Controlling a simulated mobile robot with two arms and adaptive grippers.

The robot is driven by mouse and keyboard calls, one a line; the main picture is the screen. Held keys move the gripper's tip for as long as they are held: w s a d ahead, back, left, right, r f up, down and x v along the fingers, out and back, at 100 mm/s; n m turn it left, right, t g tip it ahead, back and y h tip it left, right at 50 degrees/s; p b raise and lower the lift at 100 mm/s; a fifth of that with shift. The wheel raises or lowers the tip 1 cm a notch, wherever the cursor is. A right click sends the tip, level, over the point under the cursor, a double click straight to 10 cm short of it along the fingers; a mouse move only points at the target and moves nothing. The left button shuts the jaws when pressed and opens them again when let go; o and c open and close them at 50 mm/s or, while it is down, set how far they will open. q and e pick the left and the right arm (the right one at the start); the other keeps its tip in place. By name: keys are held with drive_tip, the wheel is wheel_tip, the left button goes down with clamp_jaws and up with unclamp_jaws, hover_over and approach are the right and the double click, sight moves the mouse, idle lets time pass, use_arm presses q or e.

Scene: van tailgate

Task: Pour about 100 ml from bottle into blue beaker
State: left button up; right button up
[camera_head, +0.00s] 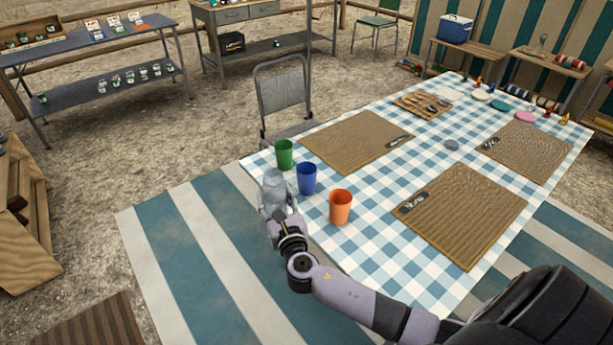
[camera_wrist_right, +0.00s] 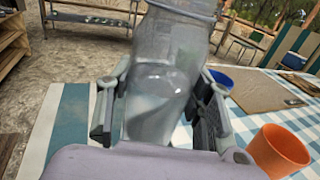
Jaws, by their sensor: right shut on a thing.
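The clear bottle (camera_head: 272,188) is in my right gripper (camera_head: 274,208) at the near left corner of the table. In the right wrist view the bottle (camera_wrist_right: 165,85) stands between both fingers (camera_wrist_right: 160,110) of my shut gripper, close to upright with a slight lean. I cannot tell its liquid level for sure. The blue beaker (camera_head: 307,178) stands upright on the checked cloth just right of the bottle, apart from it in the picture. In the right wrist view the blue beaker (camera_wrist_right: 221,79) is partly hidden behind a finger. My left gripper is out of view.
A green beaker (camera_head: 284,154) stands behind the blue one, and an orange beaker (camera_head: 340,207) stands in front to the right. A metal chair (camera_head: 283,95) stands at the far left side.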

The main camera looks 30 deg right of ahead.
drive_tip(key=w+d+f+m+h+b, duration=0.1)
drive_tip(key=w+d+f+h+b, duration=0.1)
drive_tip(key=w, duration=0.9)
drive_tip(key=d+b, duration=0.1)
drive_tip(key=d, duration=0.1)
drive_tip(key=shift+d+m+g, duration=0.3)
drive_tip(key=shift+d+g, duration=0.05)
drive_tip(key=shift+g, duration=0.05)
drive_tip(key=shift+m, duration=0.3)
